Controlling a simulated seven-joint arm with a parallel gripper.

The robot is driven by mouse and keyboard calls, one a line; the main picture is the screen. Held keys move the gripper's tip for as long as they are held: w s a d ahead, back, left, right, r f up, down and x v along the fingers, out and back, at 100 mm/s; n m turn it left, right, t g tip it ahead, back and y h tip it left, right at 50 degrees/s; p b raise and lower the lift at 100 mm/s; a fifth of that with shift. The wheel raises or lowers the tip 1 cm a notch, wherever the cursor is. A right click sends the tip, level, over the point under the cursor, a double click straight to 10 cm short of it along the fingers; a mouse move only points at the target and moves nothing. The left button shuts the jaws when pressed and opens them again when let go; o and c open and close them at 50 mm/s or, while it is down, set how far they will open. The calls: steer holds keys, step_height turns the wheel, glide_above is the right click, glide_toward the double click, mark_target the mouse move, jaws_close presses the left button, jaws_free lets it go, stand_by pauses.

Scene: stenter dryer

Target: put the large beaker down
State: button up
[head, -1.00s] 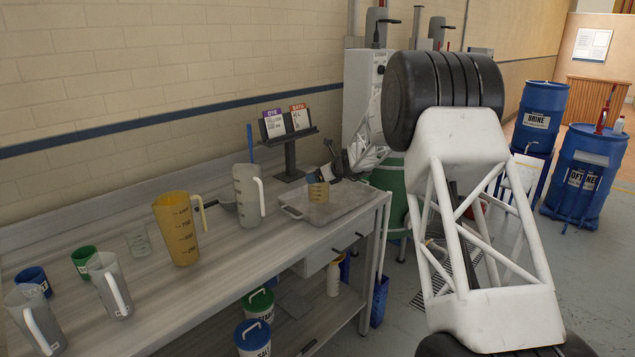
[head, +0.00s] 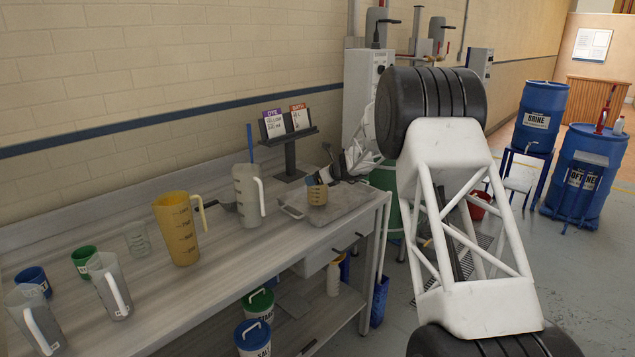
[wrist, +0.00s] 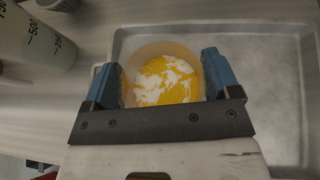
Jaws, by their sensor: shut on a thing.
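The large beaker (head: 317,195), marked with a scale and holding yellow liquid with white patches, is at the left part of the grey tray (head: 352,200) on the bench. In the wrist view the beaker (wrist: 163,75) sits between the two blue fingers and overlaps the tray's left side (wrist: 121,50). My gripper (head: 321,178) is shut on it, and it looks upright. I cannot tell whether its base touches the tray.
A yellow jug (head: 177,230), a small clear beaker (head: 137,239) and several cups and jugs stand further left. A card stand (head: 290,155) is behind. The tray's right side is bare.

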steer(key=shift+f, duration=0.65)
steer(key=shift+f, duration=0.15)
steer(key=o, duration=1.4)
steer(key=shift+c, duration=0.2)
steer(key=shift+s+d+r, duration=0.35)
steer(key=shift+d+r, duration=0.05)
steer(key=shift+r, duration=0.05)
steer(key=v, duration=1)
steer(key=shift+s+d, duration=0.25)
steer(key=shift+r, duration=0.15)
